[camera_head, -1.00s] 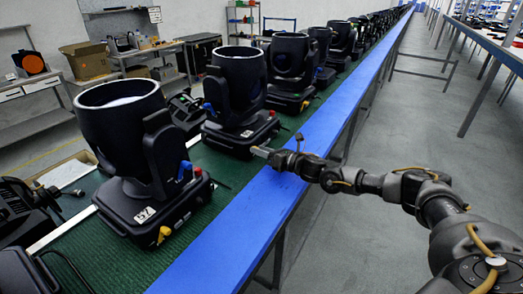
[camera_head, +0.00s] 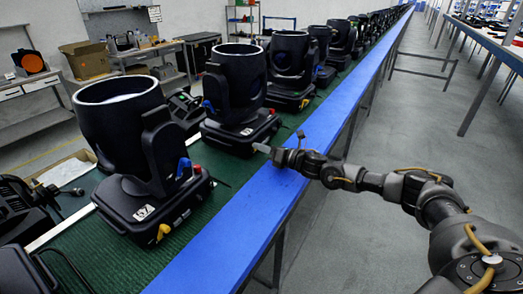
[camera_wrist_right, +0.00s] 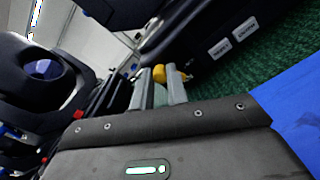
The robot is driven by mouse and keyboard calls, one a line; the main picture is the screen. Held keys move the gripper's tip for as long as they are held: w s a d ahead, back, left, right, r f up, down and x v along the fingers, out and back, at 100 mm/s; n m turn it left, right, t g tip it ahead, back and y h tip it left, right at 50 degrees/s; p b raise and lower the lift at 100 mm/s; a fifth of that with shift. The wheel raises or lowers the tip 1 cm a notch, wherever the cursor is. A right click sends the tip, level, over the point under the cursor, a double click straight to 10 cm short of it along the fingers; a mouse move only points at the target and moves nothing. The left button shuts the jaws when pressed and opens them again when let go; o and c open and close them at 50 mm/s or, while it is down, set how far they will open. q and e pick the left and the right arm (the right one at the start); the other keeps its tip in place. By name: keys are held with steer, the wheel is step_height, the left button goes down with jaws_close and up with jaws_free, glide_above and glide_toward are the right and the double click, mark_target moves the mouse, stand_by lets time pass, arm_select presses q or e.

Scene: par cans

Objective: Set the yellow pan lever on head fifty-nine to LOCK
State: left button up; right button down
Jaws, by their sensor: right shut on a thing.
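The second moving-light head (camera_head: 236,85) stands on the belt behind the head labelled 57 (camera_head: 121,125); I cannot read its number. My right gripper (camera_head: 262,148) is at the near corner of its base (camera_head: 240,138) in the head view. In the right wrist view a yellow lever (camera_wrist_right: 159,74) shows at the tips of my right gripper (camera_wrist_right: 160,83), beside a black base with two white labels (camera_wrist_right: 219,49), too small to read. The jaws are shut on the lever. In the head view this lever is hidden by the gripper. My left gripper is out of view.
The blue rail (camera_head: 235,225) runs along the green belt (camera_head: 85,240), beneath my right forearm. Head 57 has its own yellow lever (camera_head: 163,232). Several more heads stand in a row further back.

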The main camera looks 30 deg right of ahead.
steer(key=m, duration=0.2)
steer(key=d+m+b, duration=0.1)
steer(key=m+b, duration=0.1)
steer(key=m, duration=0.1)
steer(key=shift+w+d+m, duration=0.2)
steer(key=shift+w+m, duration=0.1)
steer(key=shift+w, duration=0.1)
steer(key=shift+w+d+f+m+b, duration=0.15)
steer(key=shift+d+m+b, duration=0.1)
steer(key=shift+m, duration=0.9)
steer(key=shift+w+d+m+b, duration=0.15)
steer(key=shift+d+m, duration=0.1)
steer(key=shift+m, duration=0.9)
steer(key=c, duration=1.4)
jaws_free()
